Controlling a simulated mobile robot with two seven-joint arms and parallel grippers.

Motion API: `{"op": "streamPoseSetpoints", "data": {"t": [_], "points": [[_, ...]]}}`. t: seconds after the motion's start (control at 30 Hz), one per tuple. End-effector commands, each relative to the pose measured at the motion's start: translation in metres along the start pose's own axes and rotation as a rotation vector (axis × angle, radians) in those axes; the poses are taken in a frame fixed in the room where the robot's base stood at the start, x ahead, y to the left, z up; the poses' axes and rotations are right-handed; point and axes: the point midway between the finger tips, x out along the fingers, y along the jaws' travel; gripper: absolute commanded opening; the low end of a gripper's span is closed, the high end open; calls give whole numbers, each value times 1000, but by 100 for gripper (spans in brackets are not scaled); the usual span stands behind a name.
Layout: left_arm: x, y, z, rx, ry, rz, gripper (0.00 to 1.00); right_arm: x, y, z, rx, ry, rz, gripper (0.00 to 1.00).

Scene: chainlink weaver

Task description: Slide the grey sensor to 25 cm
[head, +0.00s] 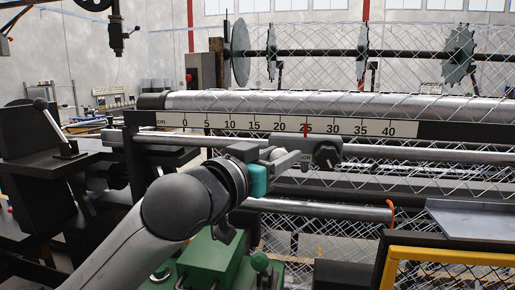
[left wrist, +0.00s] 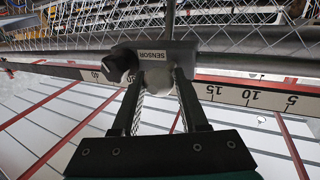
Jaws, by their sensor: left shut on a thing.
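The grey sensor (head: 308,143) sits on a horizontal rail below a white centimetre scale (head: 240,123). Its red pointer (head: 306,130) stands at the 25 mark. A dark knob (head: 327,156) is on its right end. My left gripper (head: 284,160) reaches up from the lower left and is shut on the sensor. In the left wrist view, the sensor (left wrist: 152,55) carries a SENSOR label, and the fingers of my left gripper (left wrist: 160,88) close around a pale rounded part under it. The scale numbers near the pointer are hidden in that view. My right gripper is not in view.
The rail (head: 400,153) runs on to the right, with wire mesh around it. A long metal roller (head: 330,104) lies above the scale. A lower bar with an orange end (head: 390,208) and a yellow-edged frame (head: 450,256) stand at right. Green machine parts (head: 215,258) lie below my arm.

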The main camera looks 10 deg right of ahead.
Motion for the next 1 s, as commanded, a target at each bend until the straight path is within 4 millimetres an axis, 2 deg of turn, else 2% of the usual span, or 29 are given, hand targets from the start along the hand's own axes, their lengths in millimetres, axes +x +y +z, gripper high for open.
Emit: {"op": "streamPoseSetpoints", "data": {"t": [0.03, 0.33, 0.37, 0.53, 0.83, 1.0], "points": [[1, 6, 1, -7, -2, 13, 0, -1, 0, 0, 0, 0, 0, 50], [1, 6, 1, -7, -3, 11, 0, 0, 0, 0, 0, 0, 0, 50], [1, 6, 2, -7, -3, 11, 46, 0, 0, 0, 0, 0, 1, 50], [1, 4, 1, -5, -2, 7, 66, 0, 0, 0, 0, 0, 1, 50], [0, 2, 1, -3, -1, 1, 68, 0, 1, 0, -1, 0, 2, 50], [-12, 1, 1, -2, 0, 1, 68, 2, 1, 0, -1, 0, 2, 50]]}}
